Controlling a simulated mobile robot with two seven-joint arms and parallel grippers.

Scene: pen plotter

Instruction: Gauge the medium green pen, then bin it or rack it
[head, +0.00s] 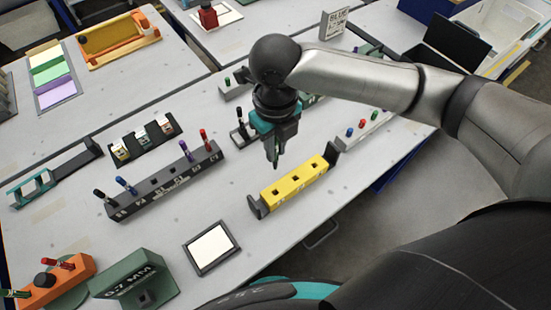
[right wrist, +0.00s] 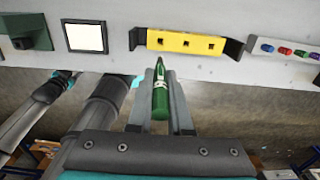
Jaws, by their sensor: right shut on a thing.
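My right gripper (head: 274,150) is shut on a green pen (right wrist: 160,98) and holds it in the air; the pen points down in the head view, just above the far left end of a yellow block (head: 290,191). The yellow block has three square holes and dark end brackets. A green block marked 0.7 MM (head: 125,280), with a square opening, stands at the lower left. A long dark rack (head: 164,184) holds blue, purple, red and black pens, with some empty slots. My left gripper is not in view.
A framed white pad (head: 211,247) lies between the green block and the yellow block. An orange block (head: 62,285) with red pens is at lower left. A pale rack (head: 362,131) with coloured caps stands at right. An open black box (head: 450,45) sits far right.

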